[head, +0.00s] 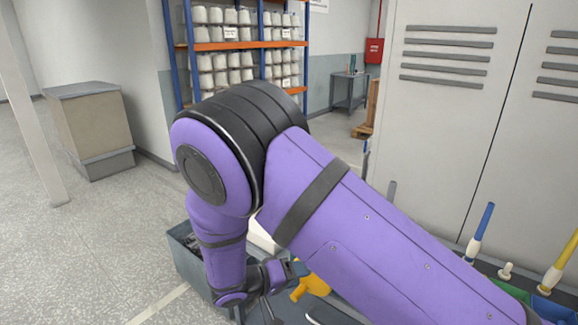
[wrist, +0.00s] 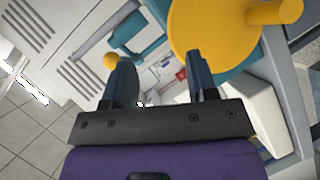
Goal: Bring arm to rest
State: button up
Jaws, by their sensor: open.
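My purple arm fills much of the head view, bent at a large black-banded elbow. In the head view only a small part of the wrist end shows, and the fingertips are hard to make out there. A yellow rounded thing with a peg (wrist: 215,30) is close beyond the right finger in the wrist view. A yellow thing (head: 315,285) also shows beside my wrist in the head view.
A grey bin (head: 186,262) stands left of my forearm. Blue-handled (head: 482,222) and yellow-handled (head: 567,255) tools stand at the right, by tall lockers (head: 450,120). A shelf of white bobbins (head: 235,45) is behind.

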jog(key=s+d+r+m+g+y, duration=0.1)
jog(key=s+d+r+g+y, duration=0.15)
jog(key=d+r, duration=0.8)
jog(key=s+d+r+m+g+y, duration=0.15)
jog(key=d+r+g+y, duration=0.25)
jog(key=d+r, duration=0.7)
jog(key=s+d+r+t+y, duration=0.2)
jog(key=s+d+r+y, duration=0.1)
jog(key=s+r, duration=0.4)
jog(key=s+d+r+n+t+y, duration=0.1)
jog(key=s+d+r+t+y, duration=0.2)
jog(key=s+r, duration=0.4)
jog(key=shift+s+d+r, duration=0.35)
jog(key=shift+s+d, duration=0.2)
jog(key=shift+s, duration=1.85)
jog(key=shift+n, duration=0.25)
